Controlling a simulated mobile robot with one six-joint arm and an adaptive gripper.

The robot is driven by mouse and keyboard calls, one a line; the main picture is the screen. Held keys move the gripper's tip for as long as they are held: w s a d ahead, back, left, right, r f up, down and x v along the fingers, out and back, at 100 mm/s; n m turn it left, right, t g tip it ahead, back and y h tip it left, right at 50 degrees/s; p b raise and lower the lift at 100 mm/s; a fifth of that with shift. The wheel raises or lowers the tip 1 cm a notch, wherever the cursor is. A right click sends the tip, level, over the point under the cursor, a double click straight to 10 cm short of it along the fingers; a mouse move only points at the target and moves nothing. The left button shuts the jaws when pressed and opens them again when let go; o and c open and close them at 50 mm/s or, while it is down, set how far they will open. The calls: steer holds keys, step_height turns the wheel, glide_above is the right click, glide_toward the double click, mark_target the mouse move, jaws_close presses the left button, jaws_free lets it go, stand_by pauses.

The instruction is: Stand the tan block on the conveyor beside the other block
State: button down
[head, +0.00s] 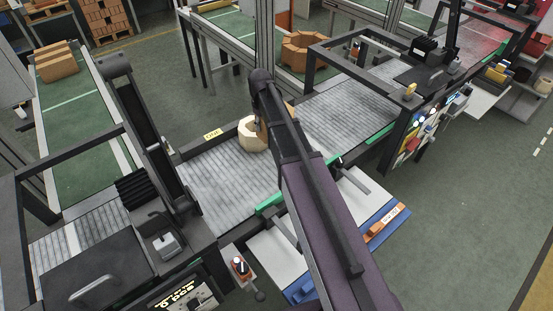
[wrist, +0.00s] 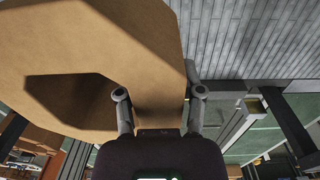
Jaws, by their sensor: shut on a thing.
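The tan block (head: 251,136) shows pale and many-sided in the head view, left of my arm, at the grey conveyor (head: 225,185). In the wrist view the tan block (wrist: 150,35) fills the upper left, with a dark angular patch on it. My gripper (wrist: 159,94) is shut on its near part, one finger on each side. In the head view my arm hides most of the gripper. I cannot tell whether the block touches the belt. A brown sliver (head: 290,107) shows right of my arm; I cannot tell whether it is the other block.
The conveyor is bare left of the block and right of my arm. A black frame (head: 310,65) stands over its right part, and a dark post (head: 150,130) stands at left. An orange-brown ring-shaped thing (head: 300,62) is behind. Brown blocks (head: 57,62) lie on the green left belt.

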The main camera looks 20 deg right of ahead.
mark_target(264, 136)
stand_by(0.5)
step_height(264, 136, down, 13)
steer(key=b, duration=1.3)
steer(key=shift+f, duration=0.2)
steer(key=shift+f+b, duration=0.1)
steer(key=shift+b, duration=0.25)
steer(key=shift+f+b, duration=2.15)
steer(key=shift+f, duration=0.1)
steer(key=shift+c, duration=1.1)
jaws_free()
steer(key=shift+r, duration=0.2)
step_height(264, 136, up, 12)
steer(key=p, duration=1.2)
steer(key=shift+s+a, duration=0.1)
